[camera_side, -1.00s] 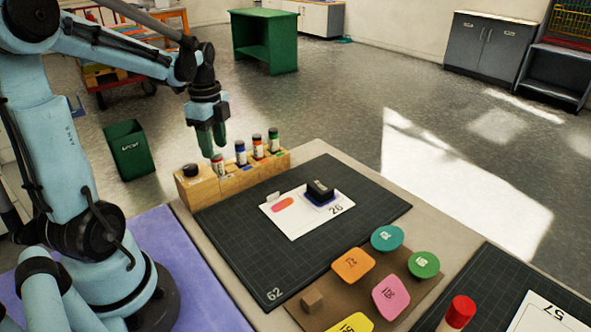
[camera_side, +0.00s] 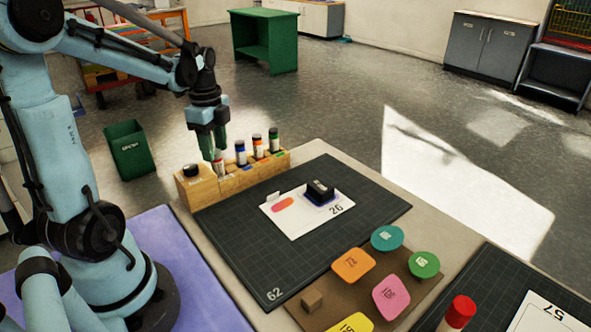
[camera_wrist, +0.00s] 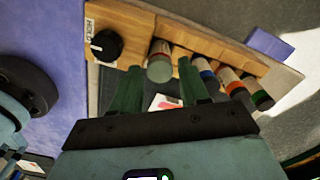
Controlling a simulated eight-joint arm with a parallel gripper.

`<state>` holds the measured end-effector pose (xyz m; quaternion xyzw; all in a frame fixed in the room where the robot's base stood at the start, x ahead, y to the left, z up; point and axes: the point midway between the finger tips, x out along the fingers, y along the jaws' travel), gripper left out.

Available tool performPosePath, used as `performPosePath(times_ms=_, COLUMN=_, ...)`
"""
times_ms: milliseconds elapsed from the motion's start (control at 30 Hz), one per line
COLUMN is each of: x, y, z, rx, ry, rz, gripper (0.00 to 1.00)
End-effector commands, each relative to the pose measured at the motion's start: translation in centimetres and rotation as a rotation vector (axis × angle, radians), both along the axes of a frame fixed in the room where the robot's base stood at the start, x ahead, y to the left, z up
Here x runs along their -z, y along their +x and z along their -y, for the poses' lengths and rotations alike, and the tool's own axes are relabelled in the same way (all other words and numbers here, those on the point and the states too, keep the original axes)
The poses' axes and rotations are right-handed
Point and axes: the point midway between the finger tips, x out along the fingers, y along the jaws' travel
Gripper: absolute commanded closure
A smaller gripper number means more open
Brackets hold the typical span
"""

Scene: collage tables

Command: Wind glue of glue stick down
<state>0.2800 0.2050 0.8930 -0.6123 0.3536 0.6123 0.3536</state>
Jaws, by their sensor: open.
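A wooden rack (camera_side: 232,182) on the table's far left edge holds several upright sticks. The nearest, a glue stick (camera_side: 219,170) with a red band, stands under my gripper (camera_side: 214,157), whose green fingers point down. In the wrist view the same stick (camera_wrist: 160,62) has a pale grey-green top and lies between the two open fingertips (camera_wrist: 158,68), with no clear contact. Its lower part is in the rack, and I cannot tell how much glue shows.
Blue (camera_side: 240,153), orange (camera_side: 258,148) and green (camera_side: 273,141) banded sticks stand close by to the right. A black knob (camera_side: 190,170) sits at the rack's left end. A cutting mat (camera_side: 240,240) with a card (camera_side: 291,223) and black stamp lies in front.

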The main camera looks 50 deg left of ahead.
Motion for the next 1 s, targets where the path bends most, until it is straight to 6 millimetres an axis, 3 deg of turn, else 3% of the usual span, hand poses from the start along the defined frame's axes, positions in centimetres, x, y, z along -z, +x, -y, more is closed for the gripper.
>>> performPosePath(times_ms=267, x=-0.01, y=0.0, z=0.0, rx=0.0, ry=0.0, rz=0.0, gripper=0.57)
performPosePath(times_ms=467, x=-0.01, y=0.0, z=0.0, rx=0.0, ry=0.0, rz=0.0, gripper=0.87)
performPosePath(times_ms=633, x=-0.01, y=0.0, z=0.0, rx=-0.042, ry=0.0, rz=0.0, gripper=0.87)
performPosePath(times_ms=1000, x=-0.01, y=0.0, z=0.0, rx=-0.406, ry=0.0, rz=0.0, gripper=0.87)
